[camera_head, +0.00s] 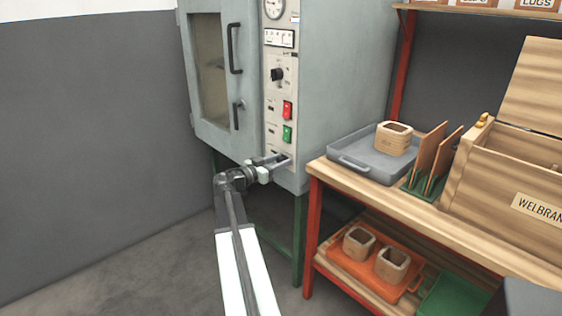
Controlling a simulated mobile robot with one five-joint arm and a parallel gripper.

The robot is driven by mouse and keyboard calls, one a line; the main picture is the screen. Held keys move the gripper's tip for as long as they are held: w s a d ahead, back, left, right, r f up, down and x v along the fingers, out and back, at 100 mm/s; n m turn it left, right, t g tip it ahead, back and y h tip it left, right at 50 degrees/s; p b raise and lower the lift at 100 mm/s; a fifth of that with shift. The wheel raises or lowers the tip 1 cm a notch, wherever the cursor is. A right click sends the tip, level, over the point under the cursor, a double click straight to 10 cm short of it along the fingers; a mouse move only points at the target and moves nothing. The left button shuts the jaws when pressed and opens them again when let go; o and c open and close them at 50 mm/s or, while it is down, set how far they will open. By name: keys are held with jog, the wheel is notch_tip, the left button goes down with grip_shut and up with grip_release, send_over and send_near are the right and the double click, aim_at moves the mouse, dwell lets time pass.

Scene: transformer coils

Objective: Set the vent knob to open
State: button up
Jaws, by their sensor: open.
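A grey oven cabinet (335,85) stands at the back, with a narrow control panel (271,112) on its front. A black knob (277,74) sits on the upper half of the panel; I cannot read its label or tell whether it is the vent knob. Below it are a red switch (287,109) and a green switch (287,133). My gripper (280,161) is open at the bottom of the panel, below the green switch. It covers that part of the panel, so any control there is hidden. I cannot tell whether it touches the panel.
The oven door (212,70) with black handles is shut, left of the panel. A wooden bench (335,178) stands on the right, with a grey tray (352,163), a coil and a wooden chest (510,165). An orange tray (345,268) is on its lower shelf. Floor at left is clear.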

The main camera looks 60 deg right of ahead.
jog(key=v, duration=0.7)
jog(key=shift+a, duration=0.4)
